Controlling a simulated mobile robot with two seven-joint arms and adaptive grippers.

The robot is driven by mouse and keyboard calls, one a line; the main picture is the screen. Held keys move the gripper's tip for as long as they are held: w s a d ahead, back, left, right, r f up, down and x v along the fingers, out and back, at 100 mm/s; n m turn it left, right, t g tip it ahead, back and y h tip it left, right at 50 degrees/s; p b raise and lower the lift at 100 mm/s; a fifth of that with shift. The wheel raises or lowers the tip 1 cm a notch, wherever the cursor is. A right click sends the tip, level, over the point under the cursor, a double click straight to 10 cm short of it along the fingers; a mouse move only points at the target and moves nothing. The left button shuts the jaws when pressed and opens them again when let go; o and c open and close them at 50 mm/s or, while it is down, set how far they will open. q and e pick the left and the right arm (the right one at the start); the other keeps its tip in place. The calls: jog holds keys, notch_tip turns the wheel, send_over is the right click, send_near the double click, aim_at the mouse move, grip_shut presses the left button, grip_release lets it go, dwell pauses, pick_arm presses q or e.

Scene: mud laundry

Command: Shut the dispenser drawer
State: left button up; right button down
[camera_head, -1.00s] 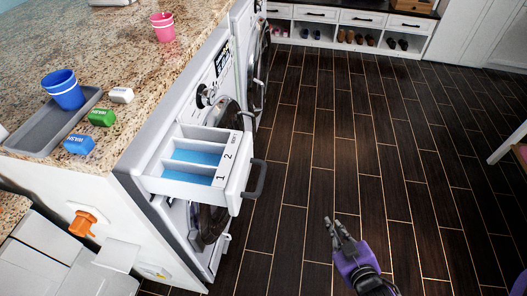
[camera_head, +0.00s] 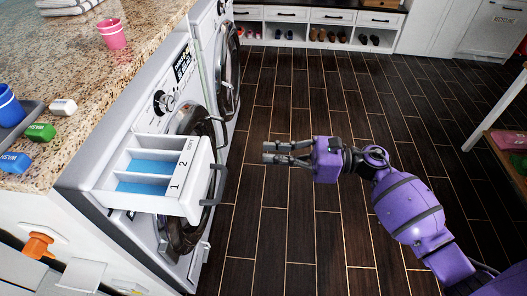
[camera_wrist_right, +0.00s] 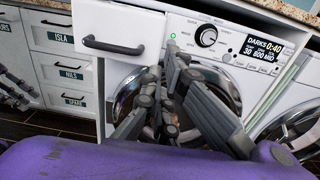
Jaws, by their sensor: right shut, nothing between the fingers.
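The dispenser drawer (camera_head: 195,188) is pulled out of the near washing machine (camera_head: 152,125). Its compartments show from above, some with blue inside, and the numbers 1 and 2 are on its top edge. A dark bar handle (camera_head: 214,184) is on its front. The right wrist view shows the drawer's white front (camera_wrist_right: 122,20) and handle (camera_wrist_right: 112,46) at upper left. My right gripper (camera_head: 268,153) is shut and empty, to the right of the drawer and apart from it. Its fingers (camera_wrist_right: 160,118) point toward the machine.
A granite counter (camera_head: 60,80) lies above the machines, with a pink cup (camera_head: 112,34), a blue cup (camera_head: 9,106) and small boxes. A second machine (camera_head: 222,60) stands behind. A shoe bench (camera_head: 320,28) is at the back. The dark floor is clear around my right arm.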

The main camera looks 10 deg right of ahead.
aim_at(164, 148)
jog(key=p+x, duration=0.3)
jog(key=x, duration=0.8)
jog(key=shift+a, duration=0.35)
jog(key=shift+w, duration=0.15)
jog(key=b+x, duration=0.4)
jog(key=x, duration=1.1)
jog(key=shift+a+f+b, duration=0.1)
jog(key=shift+a+b, duration=0.2)
jog(key=shift+b, duration=0.05)
jog(key=shift+w+a, duration=0.15)
jog(key=shift+a, duration=0.1)
jog(key=shift+d, duration=0.1)
